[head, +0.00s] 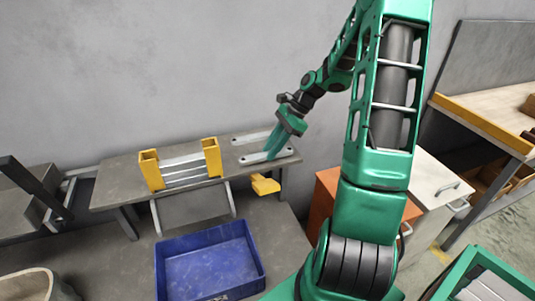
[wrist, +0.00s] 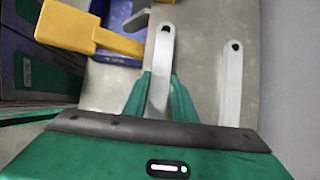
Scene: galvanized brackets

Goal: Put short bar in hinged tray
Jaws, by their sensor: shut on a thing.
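My gripper (head: 269,155) is low over the right end of the grey workbench. Its green fingers are shut on a flat light-grey bar with a hole near its end, which I take for the short bar (head: 284,154). In the wrist view the bar (wrist: 162,62) runs out between the fingers (wrist: 157,95); its other end is hidden by the gripper. The bar is at or just above the bench top; I cannot tell which. A blue open tray (head: 208,238), possibly the hinged tray, lies below in front of the bench. No hinge is clear.
A second holed bar (head: 251,137) lies behind the held one, also in the wrist view (wrist: 233,85). A yellow-ended rack (head: 151,170) with grey bars stands left on the bench (head: 110,186). A yellow piece (head: 264,184) juts from the bench's front edge. An orange-and-white cabinet (head: 432,184) stands right.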

